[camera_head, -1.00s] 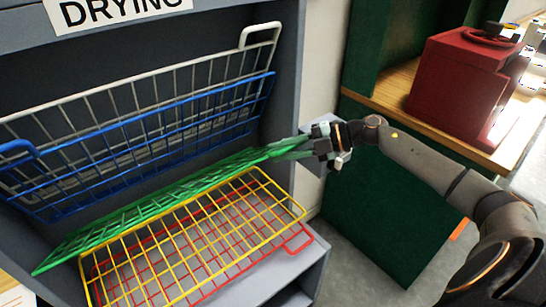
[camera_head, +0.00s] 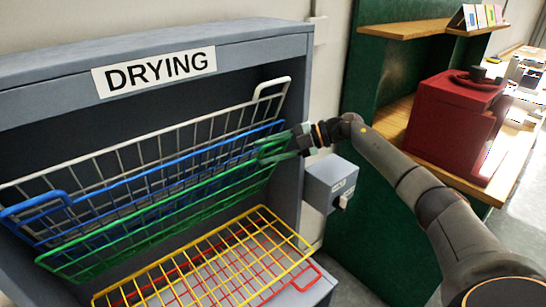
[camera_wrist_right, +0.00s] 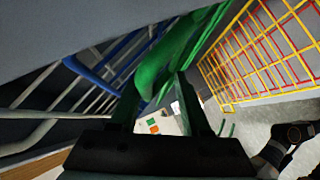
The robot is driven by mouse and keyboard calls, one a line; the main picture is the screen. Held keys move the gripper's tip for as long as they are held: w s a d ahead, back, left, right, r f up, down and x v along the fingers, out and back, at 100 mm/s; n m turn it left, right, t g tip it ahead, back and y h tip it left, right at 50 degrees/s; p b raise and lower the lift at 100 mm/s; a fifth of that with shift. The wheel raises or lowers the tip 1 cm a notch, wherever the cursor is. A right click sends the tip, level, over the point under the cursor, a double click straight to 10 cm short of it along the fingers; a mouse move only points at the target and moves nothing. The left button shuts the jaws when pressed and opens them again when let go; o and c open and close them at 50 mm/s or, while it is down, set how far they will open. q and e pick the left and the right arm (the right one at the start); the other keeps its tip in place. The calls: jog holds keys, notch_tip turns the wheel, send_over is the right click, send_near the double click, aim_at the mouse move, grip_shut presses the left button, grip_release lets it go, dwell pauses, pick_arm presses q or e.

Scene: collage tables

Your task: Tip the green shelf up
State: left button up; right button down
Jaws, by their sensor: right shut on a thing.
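The green shelf (camera_head: 170,213) is a wire rack in the grey drying cabinet. It is tilted up, close in front of the blue shelf, and its handle is at the right end. My right gripper (camera_head: 290,146) is shut on that handle at the cabinet's right side. In the right wrist view the green handle (camera_wrist_right: 150,72) runs between the dark fingers of my right gripper (camera_wrist_right: 165,105). My left gripper is not in view.
Blue (camera_head: 120,188) and white (camera_head: 105,158) wire shelves stand tilted up behind the green one. A yellow shelf (camera_head: 215,262) lies lower, above a red one (camera_head: 310,272). A grey box (camera_head: 330,180) is on the cabinet's right side. A red machine (camera_head: 450,125) stands further right.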

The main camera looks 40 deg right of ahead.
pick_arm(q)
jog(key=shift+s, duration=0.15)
pick_arm(e)
jog(key=shift+w+r, duration=0.15)
jog(key=shift+w, duration=0.05)
jog(key=c, duration=0.9)
grip_release()
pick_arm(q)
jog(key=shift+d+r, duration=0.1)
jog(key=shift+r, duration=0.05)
pick_arm(e)
jog(key=shift+r, duration=0.15)
